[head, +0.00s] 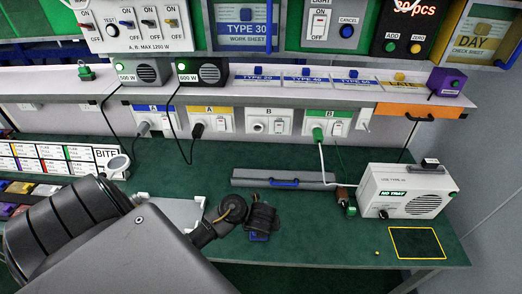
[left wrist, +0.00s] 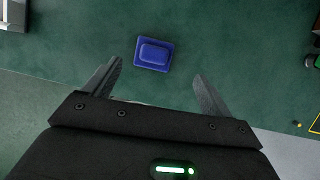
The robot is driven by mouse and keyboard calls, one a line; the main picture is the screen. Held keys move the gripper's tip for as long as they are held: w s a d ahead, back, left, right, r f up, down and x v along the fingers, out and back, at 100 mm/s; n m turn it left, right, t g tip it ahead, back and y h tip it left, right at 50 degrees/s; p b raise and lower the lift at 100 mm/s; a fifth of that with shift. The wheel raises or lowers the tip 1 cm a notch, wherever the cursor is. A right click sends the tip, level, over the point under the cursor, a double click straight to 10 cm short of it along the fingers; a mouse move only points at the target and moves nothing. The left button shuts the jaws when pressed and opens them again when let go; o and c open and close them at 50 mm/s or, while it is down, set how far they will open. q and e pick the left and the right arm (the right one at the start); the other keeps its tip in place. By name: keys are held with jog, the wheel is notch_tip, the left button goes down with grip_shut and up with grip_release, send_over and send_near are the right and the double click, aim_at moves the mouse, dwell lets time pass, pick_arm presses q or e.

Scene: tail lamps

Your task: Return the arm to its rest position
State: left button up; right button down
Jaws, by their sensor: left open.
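My left arm reaches in from the lower left in the head view, and its dark gripper (head: 261,218) hangs over the green worktop (head: 190,170). In the left wrist view the two fingers of my left gripper (left wrist: 159,88) stand wide apart with nothing between them. A small blue block (left wrist: 153,54) with a raised rounded top lies on the worktop just beyond the fingertips, apart from both. My right gripper is in neither view.
A white speaker box (head: 408,190) labelled NO TRAY stands at the right, beside a yellow-outlined square (head: 416,243). A grey flat case (head: 283,180) with a blue handle lies behind the gripper. Cables hang to sockets along the back wall. The worktop between is mostly clear.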

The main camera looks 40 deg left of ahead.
pick_arm(q)
jog(key=shift+v, duration=0.75)
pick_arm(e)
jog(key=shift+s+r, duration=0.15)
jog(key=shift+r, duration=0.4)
pick_arm(q)
jog(key=shift+a, duration=0.1)
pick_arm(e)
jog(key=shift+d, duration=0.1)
